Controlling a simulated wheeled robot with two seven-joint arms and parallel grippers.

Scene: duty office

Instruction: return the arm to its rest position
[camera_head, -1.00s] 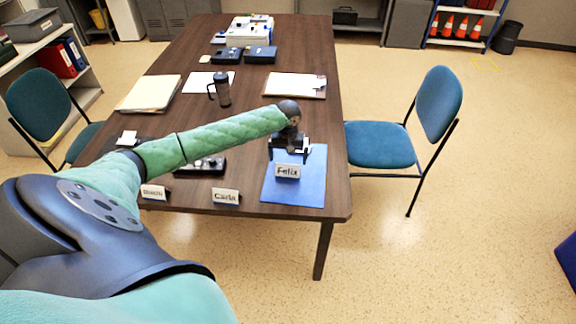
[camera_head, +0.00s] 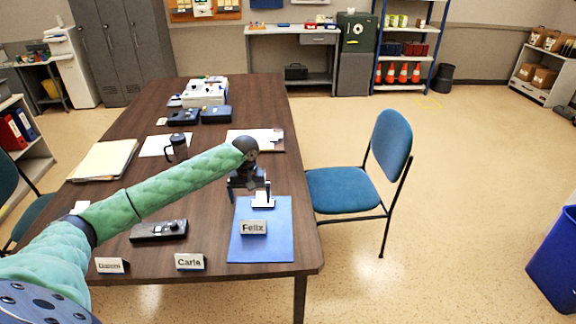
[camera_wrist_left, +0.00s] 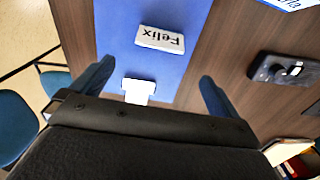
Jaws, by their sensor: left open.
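My left arm reaches over the brown table (camera_head: 215,255) from the left. My left gripper (camera_head: 250,192) is open and empty above the far part of the blue mat (camera_head: 272,235). In the left wrist view its two fingers (camera_wrist_left: 156,76) stand wide apart. A small white object (camera_head: 262,200) is below and between the fingers, on the mat; it also shows in the left wrist view (camera_wrist_left: 138,90). The "Felix" name sign (camera_head: 253,228) stands on the mat on the near side of the gripper. My right gripper is in neither view.
A black device (camera_head: 159,230), a "Carla" sign (camera_head: 189,262) and another sign (camera_head: 110,265) are near the table's front. A dark mug (camera_head: 177,147) and a clipboard (camera_head: 262,138) are farther back. A blue chair (camera_head: 350,188) stands right of the table. Floor beyond it is open.

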